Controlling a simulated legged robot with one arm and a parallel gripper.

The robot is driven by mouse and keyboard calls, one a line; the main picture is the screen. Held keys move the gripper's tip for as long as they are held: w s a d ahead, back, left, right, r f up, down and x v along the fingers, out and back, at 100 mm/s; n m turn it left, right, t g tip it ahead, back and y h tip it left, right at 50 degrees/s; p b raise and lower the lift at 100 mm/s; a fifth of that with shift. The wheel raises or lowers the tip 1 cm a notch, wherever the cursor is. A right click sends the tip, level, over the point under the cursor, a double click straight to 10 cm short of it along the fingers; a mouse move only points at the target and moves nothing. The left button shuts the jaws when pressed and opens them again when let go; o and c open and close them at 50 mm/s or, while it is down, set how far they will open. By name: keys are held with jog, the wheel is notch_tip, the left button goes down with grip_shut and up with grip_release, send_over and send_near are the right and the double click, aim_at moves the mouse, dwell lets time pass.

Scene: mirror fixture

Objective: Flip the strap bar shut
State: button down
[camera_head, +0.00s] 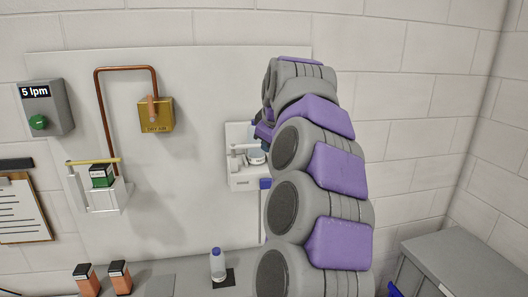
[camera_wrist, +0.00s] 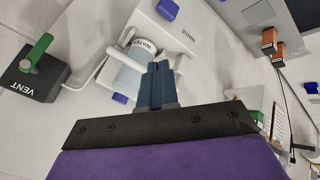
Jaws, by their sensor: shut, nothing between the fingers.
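A white wall fixture (camera_head: 250,183) holds a bottle labelled WATER (camera_wrist: 130,76). The fixture also shows in the wrist view (camera_wrist: 182,42). In the head view my arm covers the fixture's right side.
At left, another white holder (camera_head: 103,198) carries a green box (camera_head: 101,175) under a yellow bar (camera_head: 92,161). A grey VENT box (camera_wrist: 35,78) with a green lever is near in the wrist view. A small bottle (camera_head: 217,265) and orange boxes (camera_head: 88,280) stand below.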

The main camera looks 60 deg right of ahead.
jog(key=s+r, duration=0.4)
jog(key=r, duration=0.1)
jog(key=w+a+f+n+y+b, duration=0.1)
jog(key=w+a+f+b, duration=0.2)
jog(key=a+f, duration=0.5)
jog(key=w+a+f+n+g+y+b, duration=0.1)
jog(key=w+a+f+y+b, duration=0.15)
jog(key=a+f, duration=0.55)
jog(key=w+a+f+y+b, duration=0.1)
jog(key=w+a+f+b, duration=0.35)
jog(key=a, duration=0.65)
jog(key=s+a+f+g+b, duration=0.25)
jog(key=s+a+f, duration=0.25)
jog(key=a+f, duration=0.3)
jog(key=s+a+f+g+b, duration=0.1)
jog(key=s+a+f+b, duration=0.5)
jog(key=f, duration=0.5)
jog(key=s+a+f+m+g+b, duration=0.1)
jog(key=s+a+f, duration=0.1)
jog(key=s+f, duration=0.4)
jog(key=s+a+f+m+g+b, duration=0.1)
jog(key=s+a+f, duration=0.2)
jog(key=s+f, duration=0.3)
notch_tip(320, 180, down, 2)
jog(key=shift+f+y, duration=0.1)
jog(key=shift+y, duration=0.25)
